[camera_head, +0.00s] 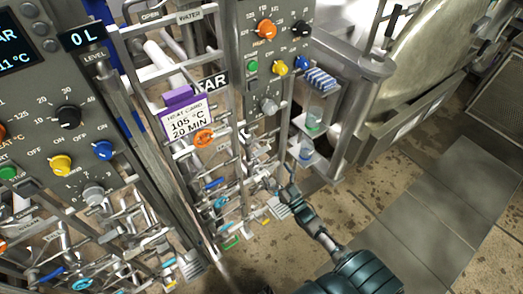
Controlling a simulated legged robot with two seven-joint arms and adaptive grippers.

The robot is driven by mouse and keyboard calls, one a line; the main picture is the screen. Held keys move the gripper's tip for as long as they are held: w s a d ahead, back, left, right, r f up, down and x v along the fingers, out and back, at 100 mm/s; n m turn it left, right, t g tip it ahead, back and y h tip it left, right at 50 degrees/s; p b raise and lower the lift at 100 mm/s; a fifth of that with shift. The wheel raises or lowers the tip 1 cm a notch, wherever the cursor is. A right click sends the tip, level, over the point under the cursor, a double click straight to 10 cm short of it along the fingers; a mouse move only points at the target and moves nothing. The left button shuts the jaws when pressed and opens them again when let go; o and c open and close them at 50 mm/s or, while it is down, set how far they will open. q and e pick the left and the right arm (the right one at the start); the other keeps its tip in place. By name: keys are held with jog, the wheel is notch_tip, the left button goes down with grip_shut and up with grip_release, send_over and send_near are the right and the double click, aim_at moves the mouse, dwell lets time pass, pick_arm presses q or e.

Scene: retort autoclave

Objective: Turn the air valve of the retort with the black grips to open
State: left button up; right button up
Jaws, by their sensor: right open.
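A retort rack with pipes and several small valves stands in the middle, its control panel (275,60) above. An orange round handwheel (204,138), a blue lever (214,184) and a green lever (232,242) show on its pipes. A black knob (301,29) is on the panel. Which valve is the air valve, and which retort has black grips, I cannot tell at this size. My right gripper (284,190) is open and empty, at the right side of the lower pipes; whether it touches anything is unclear. My left gripper is out of view.
A second panel (40,100) with its own pipes and valves stands at the left. A purple-clipped heat card (187,118) hangs on the rack. Small shelves with bottles (306,149) are right of it. A large metal vessel (435,60) is at upper right. The tiled floor (420,215) is clear.

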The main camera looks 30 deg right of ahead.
aim_at(262, 150)
jog(key=x, duration=0.9)
jog(key=shift+w+d+f, duration=0.1)
jog(key=shift+w+d, duration=0.05)
jog(key=shift+w, duration=0.35)
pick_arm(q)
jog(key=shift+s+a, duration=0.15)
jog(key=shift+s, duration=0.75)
pick_arm(e)
jog(key=c, duration=1)
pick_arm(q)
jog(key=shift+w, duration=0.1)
